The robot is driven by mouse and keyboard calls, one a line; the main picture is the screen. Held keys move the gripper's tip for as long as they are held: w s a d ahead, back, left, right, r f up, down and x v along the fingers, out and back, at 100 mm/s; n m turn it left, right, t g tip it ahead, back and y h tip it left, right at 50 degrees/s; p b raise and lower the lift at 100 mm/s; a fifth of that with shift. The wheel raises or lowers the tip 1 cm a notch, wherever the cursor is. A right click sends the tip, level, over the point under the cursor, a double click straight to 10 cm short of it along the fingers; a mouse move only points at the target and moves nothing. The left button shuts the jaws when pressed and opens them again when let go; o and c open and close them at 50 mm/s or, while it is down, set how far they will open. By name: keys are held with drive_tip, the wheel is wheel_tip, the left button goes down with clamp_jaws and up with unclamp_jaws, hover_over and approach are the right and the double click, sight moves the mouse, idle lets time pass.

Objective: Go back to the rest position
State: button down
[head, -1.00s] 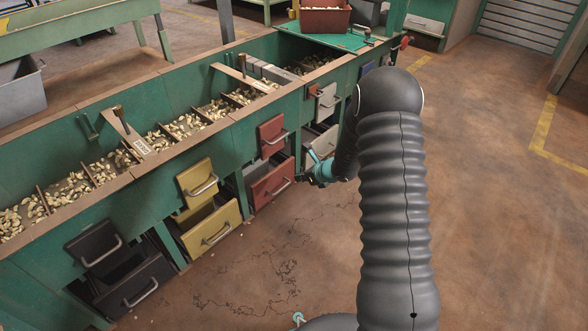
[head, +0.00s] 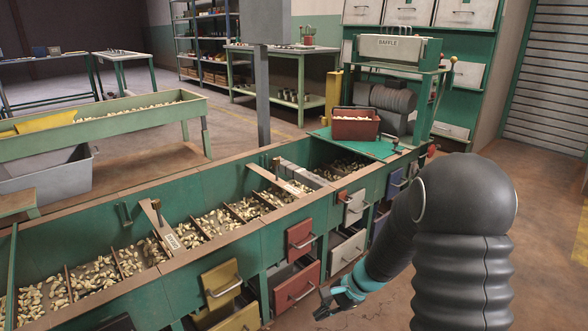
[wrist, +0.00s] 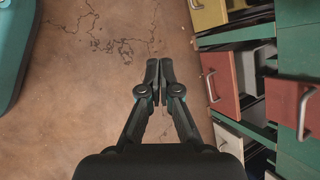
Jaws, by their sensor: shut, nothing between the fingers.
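My gripper (wrist: 159,72) is shut and empty in the wrist view, pointing down over the bare floor. In the head view my gripper (head: 325,303) is small and low, at the end of my dark arm, in front of the hopper bench's drawers. A red drawer (wrist: 219,83) is just right of the fingers in the wrist view, with a visible gap between them. Part of my arm covers the right side of the head view.
The green hopper bench (head: 200,265) holds nuts in several compartments. Red drawers (head: 297,287) and a yellow drawer (head: 221,283) stick out of its front. A red bin (head: 355,124) stands at its far end.

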drive_tip(key=s+d+r+n+t+h+p, duration=0.1)
drive_tip(key=s+d+r+n+h+p, duration=0.1)
drive_tip(key=s+r+n, duration=0.2)
drive_tip(key=s+d+r+n+t+h+p, duration=0.2)
drive_tip(key=s+r, duration=0.9)
drive_tip(key=r, duration=0.7)
drive_tip(key=s+d+r+n+t+h+p, duration=0.2)
drive_tip(key=s+r+n, duration=0.4)
drive_tip(key=r, duration=0.5)
drive_tip(key=shift+s+d+h+p, duration=0.5)
drive_tip(key=shift+s+d+p, duration=0.3)
drive_tip(key=shift+d, duration=0.35)
